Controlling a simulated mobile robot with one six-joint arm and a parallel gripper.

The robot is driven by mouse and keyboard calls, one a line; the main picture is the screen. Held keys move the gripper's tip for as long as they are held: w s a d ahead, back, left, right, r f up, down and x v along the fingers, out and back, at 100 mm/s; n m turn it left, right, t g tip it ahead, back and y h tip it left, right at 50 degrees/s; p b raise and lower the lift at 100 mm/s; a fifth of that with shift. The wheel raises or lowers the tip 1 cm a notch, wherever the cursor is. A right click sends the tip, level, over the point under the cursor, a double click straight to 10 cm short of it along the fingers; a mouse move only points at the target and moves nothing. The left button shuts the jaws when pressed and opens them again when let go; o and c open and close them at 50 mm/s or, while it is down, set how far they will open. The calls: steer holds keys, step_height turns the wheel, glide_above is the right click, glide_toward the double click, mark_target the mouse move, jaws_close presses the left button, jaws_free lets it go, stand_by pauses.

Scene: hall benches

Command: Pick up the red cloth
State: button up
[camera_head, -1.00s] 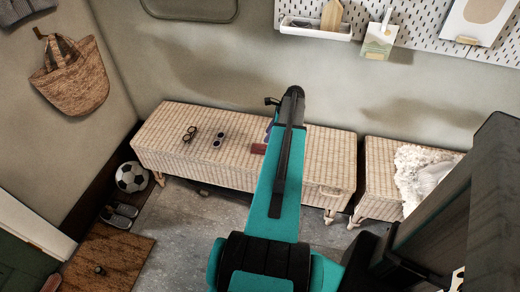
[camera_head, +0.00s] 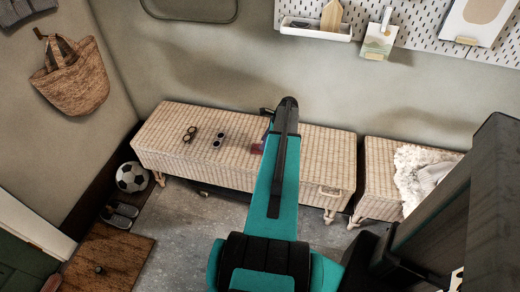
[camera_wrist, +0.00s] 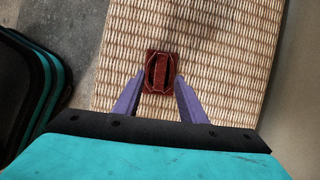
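The red cloth (camera_wrist: 160,58) lies on the woven top of the long bench (camera_wrist: 215,50), seen from above in the wrist view as a small dark-red folded piece with raised folds in its middle. In the head view the red cloth (camera_head: 257,148) shows only as a small patch beside my arm, which hides part of it. My gripper (camera_wrist: 160,82) is open. Its two purple fingers stand apart, with their tips at either side of the cloth's near part in the picture. I cannot tell how high the tips are above the bench. Nothing is held.
A shorter bench (camera_head: 380,165) with a white fluffy throw (camera_head: 408,165) stands to the right.

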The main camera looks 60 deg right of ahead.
steer(key=shift+x, duration=1.25)
steer(key=shift+c, duration=0.5)
jaws_close()
